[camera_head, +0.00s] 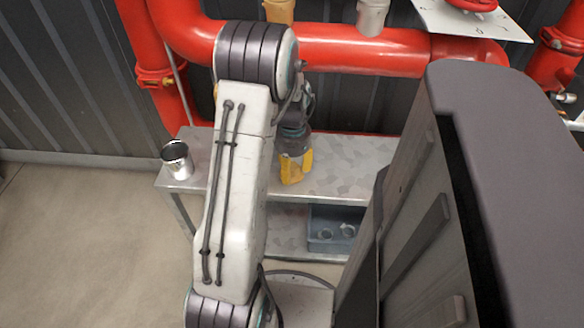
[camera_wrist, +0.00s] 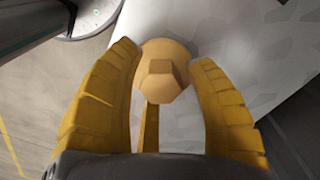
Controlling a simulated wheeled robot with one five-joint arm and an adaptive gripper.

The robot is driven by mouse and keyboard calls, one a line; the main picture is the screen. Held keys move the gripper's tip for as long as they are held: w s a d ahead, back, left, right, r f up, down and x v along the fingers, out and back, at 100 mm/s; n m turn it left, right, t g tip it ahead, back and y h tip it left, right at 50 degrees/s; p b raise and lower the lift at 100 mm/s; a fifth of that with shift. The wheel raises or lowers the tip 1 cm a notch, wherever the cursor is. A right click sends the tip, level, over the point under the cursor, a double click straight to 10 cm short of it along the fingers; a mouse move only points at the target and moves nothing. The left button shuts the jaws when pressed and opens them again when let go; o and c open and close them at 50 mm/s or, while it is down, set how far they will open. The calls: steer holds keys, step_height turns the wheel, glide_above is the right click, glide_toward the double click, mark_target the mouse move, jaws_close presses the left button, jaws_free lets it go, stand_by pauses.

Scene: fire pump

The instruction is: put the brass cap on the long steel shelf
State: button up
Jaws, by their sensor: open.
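The brass cap (camera_wrist: 165,72), with a hexagonal top, shows in the wrist view between the two yellow fingers of my gripper (camera_wrist: 164,57). The fingers are spread, with a gap visible beside the cap. The cap appears to stand on the grey mottled top of the long steel shelf (camera_wrist: 235,40); its underside is hidden. In the head view my gripper (camera_head: 295,167) points down at the middle of the shelf (camera_head: 345,168), and I cannot make out the cap there.
A shiny metal cup (camera_head: 177,160) stands at the shelf's left end. A blue-grey crate (camera_head: 333,228) with ring-shaped parts sits on the lower level. A red pipe (camera_head: 350,55) runs behind and above the shelf. The shelf top right of my gripper looks clear.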

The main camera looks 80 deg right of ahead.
mark_target(292, 165)
steer(key=shift+r, duration=0.1)
step_height(292, 165, up, 12)
steer(key=p, duration=0.4)
steer(key=shift+d+p, duration=0.15)
steer(key=shift+p, duration=0.2)
steer(key=w+a+r+n+h, duration=0.1)
steer(key=w+a+r+n, duration=0.4)
steer(key=w+a, duration=0.55)
steer(key=w+a+r+n, duration=0.3)
steer(key=w+a+n, duration=0.5)
steer(key=w, duration=0.5)
steer(key=s+a+n+t, duration=0.2)
steer(key=a+n, duration=1.1)
steer(key=a, duration=0.8)
steer(key=shift+s+a+r+n+y, duration=0.25)
steer(key=shift+a+r+n+y, duration=0.05)
steer(key=shift+a, duration=0.05)
